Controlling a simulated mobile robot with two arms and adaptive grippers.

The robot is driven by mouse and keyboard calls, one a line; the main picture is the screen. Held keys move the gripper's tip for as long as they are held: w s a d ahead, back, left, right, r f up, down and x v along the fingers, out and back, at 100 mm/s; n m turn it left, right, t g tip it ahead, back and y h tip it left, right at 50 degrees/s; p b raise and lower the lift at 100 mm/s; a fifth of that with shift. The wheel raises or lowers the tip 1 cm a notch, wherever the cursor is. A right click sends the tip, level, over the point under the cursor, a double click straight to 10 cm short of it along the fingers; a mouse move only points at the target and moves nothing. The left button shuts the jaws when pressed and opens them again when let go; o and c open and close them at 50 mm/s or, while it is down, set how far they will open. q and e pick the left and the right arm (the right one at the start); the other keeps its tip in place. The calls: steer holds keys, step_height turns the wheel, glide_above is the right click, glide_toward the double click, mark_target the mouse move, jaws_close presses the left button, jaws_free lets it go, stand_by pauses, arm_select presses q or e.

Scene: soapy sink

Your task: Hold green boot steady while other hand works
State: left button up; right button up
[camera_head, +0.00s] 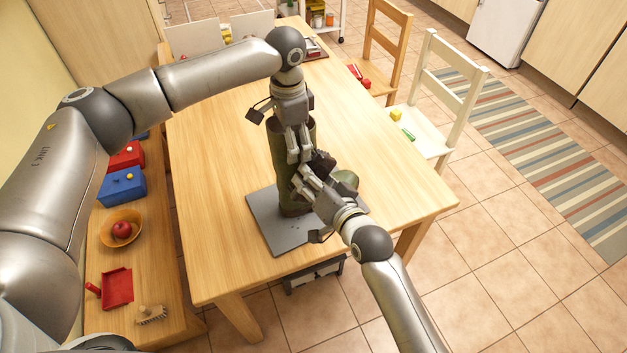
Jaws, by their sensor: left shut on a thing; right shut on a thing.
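The green boot (285,178) stands upright on a grey mat (268,222) on the wooden table, its toe (346,181) pointing right. My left gripper (299,157) reaches down from above and is shut on the boot's shaft. My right gripper (308,177) comes from the lower right, in front of the boot, and is shut on a small dark thing (321,162) beside the shaft. What this dark thing is, and whether it touches the boot, I cannot tell. The two grippers are close together and hide part of the boot.
The table (215,150) is bare left of the mat. On the left, a bench holds blue (122,186) and red boxes, a bowl (121,228) with a red fruit, a red dustpan (117,289) and a brush (151,315). A white chair (425,125) stands at the right.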

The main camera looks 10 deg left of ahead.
steer(key=shift+a+r, duration=0.1)
steer(key=shift+r, duration=0.2)
steer(key=s+d, duration=0.4)
steer(key=shift+s+f, duration=0.2)
steer(key=shift+s, duration=0.15)
step_height(320, 180, down, 9)
steer(key=s+d+g, duration=0.2)
steer(key=s, duration=0.1)
steer(key=w+a, duration=0.3)
steer(key=w, duration=0.2)
steer(key=shift+a+n, duration=0.3)
steer(key=shift+w+a, duration=0.95)
steer(key=shift+w, duration=0.15)
stand_by(1.0)
steer(key=shift+r, duration=0.15)
